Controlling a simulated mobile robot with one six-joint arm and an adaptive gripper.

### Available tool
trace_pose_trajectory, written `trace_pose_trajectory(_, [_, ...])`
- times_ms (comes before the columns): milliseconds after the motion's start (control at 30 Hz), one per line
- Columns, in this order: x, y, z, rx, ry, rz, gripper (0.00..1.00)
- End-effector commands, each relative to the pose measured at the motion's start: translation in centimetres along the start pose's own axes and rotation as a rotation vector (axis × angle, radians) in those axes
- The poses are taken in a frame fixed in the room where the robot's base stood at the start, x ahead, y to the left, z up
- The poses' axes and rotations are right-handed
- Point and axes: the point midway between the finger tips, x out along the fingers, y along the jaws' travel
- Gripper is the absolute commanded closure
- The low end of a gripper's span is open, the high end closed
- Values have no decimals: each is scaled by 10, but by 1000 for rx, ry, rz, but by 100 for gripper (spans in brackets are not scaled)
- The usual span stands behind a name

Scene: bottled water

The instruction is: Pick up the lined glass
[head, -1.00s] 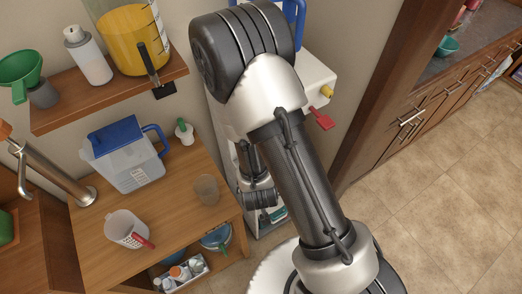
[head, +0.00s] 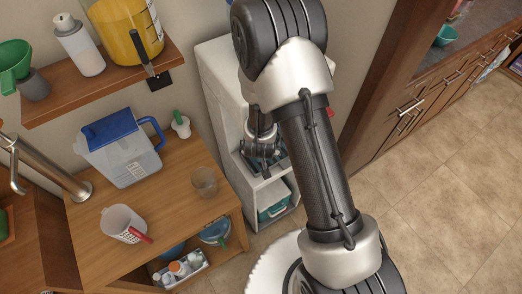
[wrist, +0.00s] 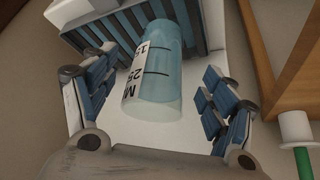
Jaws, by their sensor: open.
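The lined glass (wrist: 158,75) shows in the wrist view as a clear, bluish tumbler with dark lines and a white marked label. It stands against a dark slatted tray (wrist: 198,28) on the white dispenser. My gripper (wrist: 158,98) is open, with one finger on each side of the glass. Gaps show between the fingers and the glass, so it is not clamped. In the head view my gripper (head: 262,155) is at the niche of the white dispenser (head: 222,80); I cannot make out the glass there.
A wooden cabinet (head: 180,215) left of the dispenser holds a plain tumbler (head: 204,182), a blue-lidded pitcher (head: 122,150), a measuring cup (head: 122,222) and a green-topped white bottle (head: 180,124). A shelf (head: 100,85) hangs above it. Tiled floor (head: 450,190) is open at the right.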

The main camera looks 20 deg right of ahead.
Motion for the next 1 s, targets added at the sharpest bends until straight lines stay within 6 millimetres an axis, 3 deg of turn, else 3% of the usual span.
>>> trace_pose_trajectory(100, [25, 0, 4, 0, -2, 1, 23])
trace_pose_trajectory(300, [48, 0, 3, 0, -1, 1, 23])
trace_pose_trajectory(567, [49, 0, 2, -1, 0, 0, 23])
trace_pose_trajectory(1000, [49, 0, 2, -1, -1, 0, 51])
